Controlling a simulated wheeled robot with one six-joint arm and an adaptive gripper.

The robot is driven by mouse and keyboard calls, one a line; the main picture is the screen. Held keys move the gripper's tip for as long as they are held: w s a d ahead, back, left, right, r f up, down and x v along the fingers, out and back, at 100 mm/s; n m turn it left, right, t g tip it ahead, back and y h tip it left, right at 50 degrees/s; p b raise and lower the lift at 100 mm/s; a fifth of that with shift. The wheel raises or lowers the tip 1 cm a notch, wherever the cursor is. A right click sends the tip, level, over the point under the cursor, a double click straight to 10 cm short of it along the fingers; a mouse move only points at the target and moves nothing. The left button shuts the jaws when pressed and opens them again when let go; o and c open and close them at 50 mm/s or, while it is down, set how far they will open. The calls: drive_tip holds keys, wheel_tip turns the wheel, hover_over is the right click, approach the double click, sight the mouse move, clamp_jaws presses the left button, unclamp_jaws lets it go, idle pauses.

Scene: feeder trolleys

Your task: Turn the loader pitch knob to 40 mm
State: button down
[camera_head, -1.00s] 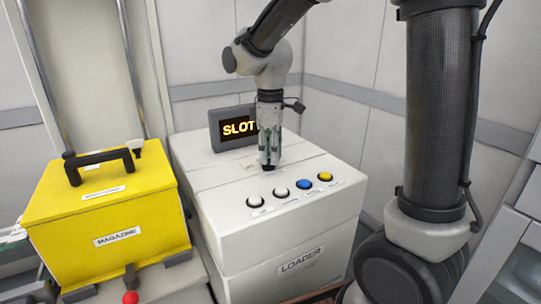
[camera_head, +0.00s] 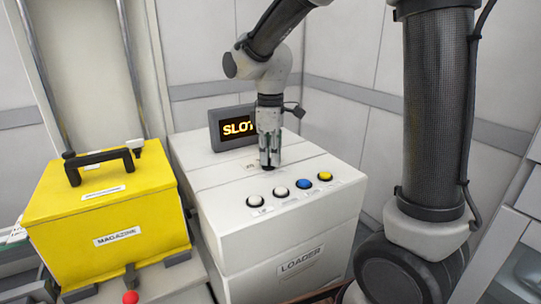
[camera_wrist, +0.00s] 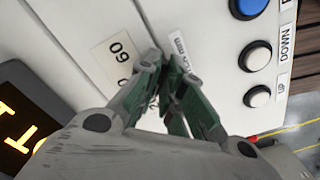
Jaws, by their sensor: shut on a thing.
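The knob's pointer cannot be seen. A scale label (camera_wrist: 121,60) beside the fingers shows "60" and part of another number. A second label (camera_wrist: 178,50) ending in "mm" is partly covered by a finger.
Two white buttons, a blue button (camera_head: 304,184) and a yellow button (camera_head: 325,176) line the loader's front. A display (camera_head: 230,129) reading "SLOT", partly covered by my gripper, stands behind. A yellow magazine (camera_head: 110,215) with a black handle is at left.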

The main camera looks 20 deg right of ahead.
drive_tip(key=m, duration=0.9)
drive_tip(key=shift+s+a, duration=0.1)
drive_tip(key=shift+a, duration=0.05)
drive_tip(key=shift+m, duration=0.3)
idle(0.4)
drive_tip(key=c, duration=1.6)
unclamp_jaws()
drive_tip(key=shift+o, duration=0.2)
wheel_tip(320, 180, up, 12)
